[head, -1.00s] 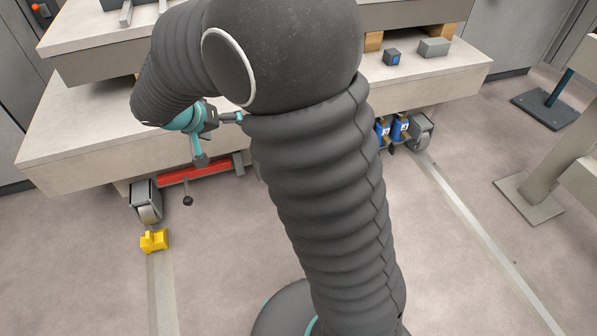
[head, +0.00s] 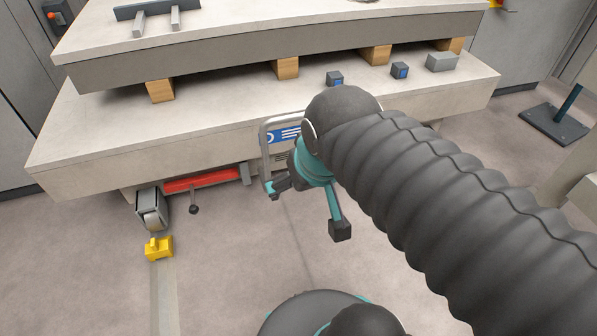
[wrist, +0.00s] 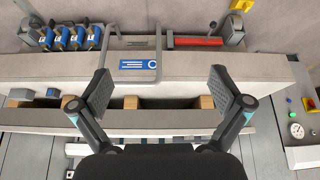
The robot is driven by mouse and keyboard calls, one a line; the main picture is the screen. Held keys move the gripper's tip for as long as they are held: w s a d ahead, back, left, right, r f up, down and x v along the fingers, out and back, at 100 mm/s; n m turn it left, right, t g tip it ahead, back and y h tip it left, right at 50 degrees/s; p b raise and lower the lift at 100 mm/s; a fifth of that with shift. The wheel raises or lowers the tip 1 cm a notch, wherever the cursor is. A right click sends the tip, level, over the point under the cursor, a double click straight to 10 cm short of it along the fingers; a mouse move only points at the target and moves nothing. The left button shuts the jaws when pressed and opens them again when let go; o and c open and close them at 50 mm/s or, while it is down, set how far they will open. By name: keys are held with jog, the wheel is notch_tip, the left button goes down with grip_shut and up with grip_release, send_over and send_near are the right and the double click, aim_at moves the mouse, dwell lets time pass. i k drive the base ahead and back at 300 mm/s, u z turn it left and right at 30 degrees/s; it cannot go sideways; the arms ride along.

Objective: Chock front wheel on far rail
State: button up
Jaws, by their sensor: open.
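A yellow chock (head: 158,248) sits on the left floor rail (head: 165,300), just in front of the left front wheel (head: 151,208). Whether it touches the wheel is unclear. Part of the chock shows at the top right of the wrist view (wrist: 242,5), beside that wheel (wrist: 232,30). My gripper (head: 306,208) is open and empty, in front of the cart's handle and right of the chock. Its two fingers stand wide apart in the wrist view (wrist: 160,90). The right front wheel is hidden behind my arm in the head view; a wheel shows at the left of the wrist view (wrist: 30,30).
A grey handle with a blue label (head: 287,135) stands against the cart's front edge. A red bar (head: 202,180) and black-knobbed lever (head: 194,208) are below the deck. Several blue cylinders (wrist: 75,38) hang beside the far wheel.

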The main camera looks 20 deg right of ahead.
aim_at(162, 248)
jog(key=z, duration=0.05)
jog(key=k, duration=0.4)
jog(key=u, duration=0.85)
jog(key=i, duration=0.9)
jog(key=u, duration=0.25)
